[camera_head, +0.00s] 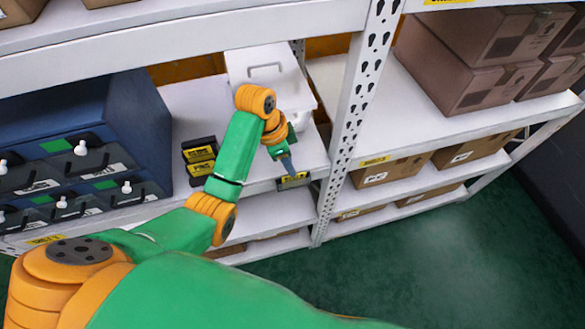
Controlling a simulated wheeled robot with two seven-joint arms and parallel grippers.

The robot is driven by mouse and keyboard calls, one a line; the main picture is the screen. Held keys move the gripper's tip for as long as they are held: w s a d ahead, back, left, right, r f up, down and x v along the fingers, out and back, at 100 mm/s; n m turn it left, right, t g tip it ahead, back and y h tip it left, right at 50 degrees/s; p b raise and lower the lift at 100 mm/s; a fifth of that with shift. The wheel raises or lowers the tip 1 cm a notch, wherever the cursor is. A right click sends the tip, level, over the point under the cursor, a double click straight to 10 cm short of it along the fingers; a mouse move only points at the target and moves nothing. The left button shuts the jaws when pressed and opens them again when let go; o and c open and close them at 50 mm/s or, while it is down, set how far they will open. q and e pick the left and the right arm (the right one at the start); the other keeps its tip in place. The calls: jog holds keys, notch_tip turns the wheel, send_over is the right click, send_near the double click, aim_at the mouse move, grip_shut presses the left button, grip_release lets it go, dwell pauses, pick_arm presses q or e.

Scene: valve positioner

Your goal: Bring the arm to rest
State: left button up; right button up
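My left arm, green and orange, reaches from the lower left up to the middle shelf. My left gripper (288,164) points down over the shelf's front edge. Its grey-blue fingers show narrow and nearly edge-on, so I cannot tell whether they are open or shut. A small black block with a yellow label (294,181) is just below the fingertips, at the shelf edge. I cannot tell whether the fingers touch it. My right gripper is not in view.
Similar black, yellow-labelled blocks (200,157) stand left of my forearm. A blue drawer cabinet (135,125) is at the left. A white container (268,75) is behind my wrist. A perforated white post (352,120) stands to the right, before shelves of cardboard boxes (455,75). Green floor (450,260) is clear.

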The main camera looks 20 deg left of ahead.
pick_arm(q)
jog(key=shift+v, duration=1.05)
jog(key=s+a+f+n+t+y, duration=0.1)
jog(key=s+f+n, duration=0.35)
jog(key=s, duration=0.55)
jog(key=s+a+f+n+t+y, duration=0.1)
jog(key=s+a+f+n, duration=0.15)
jog(key=s+n, duration=0.45)
notch_tip(320, 180, down, 18)
jog(key=s+m+g+b, duration=0.1)
jog(key=s+m+b, duration=0.2)
jog(key=s+a+f+g+b, duration=0.1)
jog(key=s+f+b, duration=0.1)
jog(key=s+f, duration=1.1)
notch_tip(320, 180, down, 2)
jog(key=shift+a+f+g+b, duration=0.2)
jog(key=shift+a+g+b, duration=0.1)
